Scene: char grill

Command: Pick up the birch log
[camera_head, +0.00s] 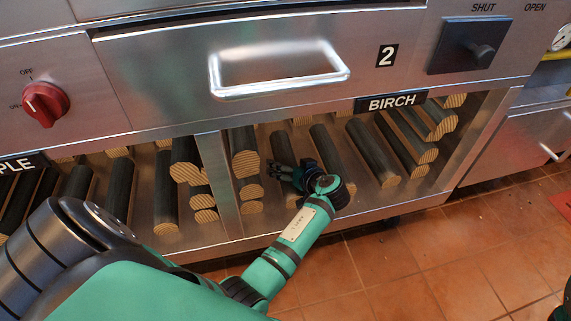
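Several dark-barked logs with pale cut ends lie in the open shelf bay under the BIRCH label (391,103). One birch log (281,147) lies directly behind my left gripper (284,173), which hides part of it. Another birch log (328,150) lies just right of the gripper, and a further one (371,150) lies to its right. My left gripper reaches into the front of the bay; its dark fingers are small and partly hidden by the wrist. I cannot tell whether they are open or touch the log. My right gripper is not in view.
A metal divider (218,183) separates the birch bay from the left bay of logs. Stacked logs (243,150) stand beside it. Above are a drawer with a handle (280,75) and a red knob (45,103). The tiled floor (420,265) in front is clear.

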